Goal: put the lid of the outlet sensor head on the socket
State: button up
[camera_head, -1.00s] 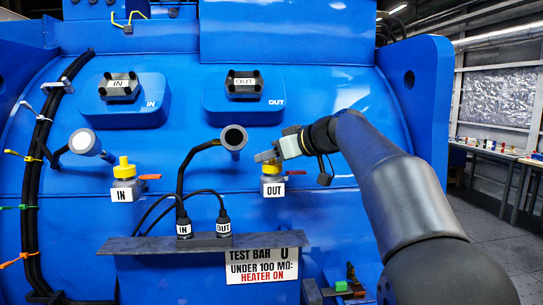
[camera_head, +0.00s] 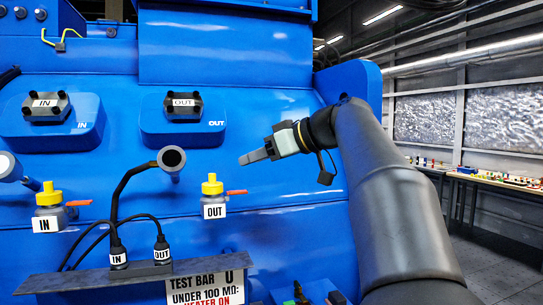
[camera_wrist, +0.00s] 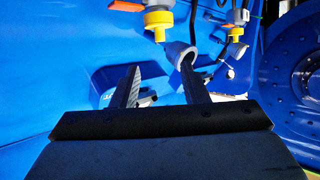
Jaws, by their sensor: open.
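A dark-capped box labelled OUT (camera_head: 184,105) sits on a blue raised pad; four dark knobs stand at its corners. Below it, a grey round head (camera_head: 172,158) with a dark, open-looking face stands on a stalk; a grey cup (camera_wrist: 179,52) shows in the wrist view near the right finger. I cannot tell for sure which part is the lid or the socket. My gripper (camera_head: 243,160) is right of the round head and up right of the yellow-capped OUT valve (camera_head: 212,185), apart from both. Its fingers (camera_wrist: 160,72) are open, with nothing held between them.
At left are an IN box (camera_head: 46,107) and a yellow-capped IN valve (camera_head: 48,195). Two cable plugs stand on a grey shelf (camera_head: 90,284) above a TEST BAR sign (camera_head: 206,284). Workbenches (camera_head: 485,178) stand far right.

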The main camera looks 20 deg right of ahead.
jog(key=v, duration=0.3)
jog(key=shift+s+d+r, duration=0.15)
jog(key=shift+s, duration=0.05)
dwell(0.3)
jog(key=s+a+f+m+g+h, duration=0.1)
jog(key=s+a+f+m+g, duration=0.15)
jog(key=f, duration=0.65)
jog(key=s+a+f+m+g+h, duration=0.15)
jog(key=a+f, duration=0.25)
jog(key=f, duration=0.4)
jog(key=s+a+f+m+g+h, duration=0.1)
jog(key=s+a+f+m+g, duration=0.15)
jog(key=f, duration=0.65)
jog(key=s+a+f+g+h, duration=0.2)
jog(key=s+f+h, duration=0.3)
jog(key=s+f, duration=1.4)
notch_tip(320, 180, down, 3)
jog(key=shift+m+g, duration=0.45)
jog(key=shift+g, duration=0.4)
jog(key=shift+a, duration=0.1)
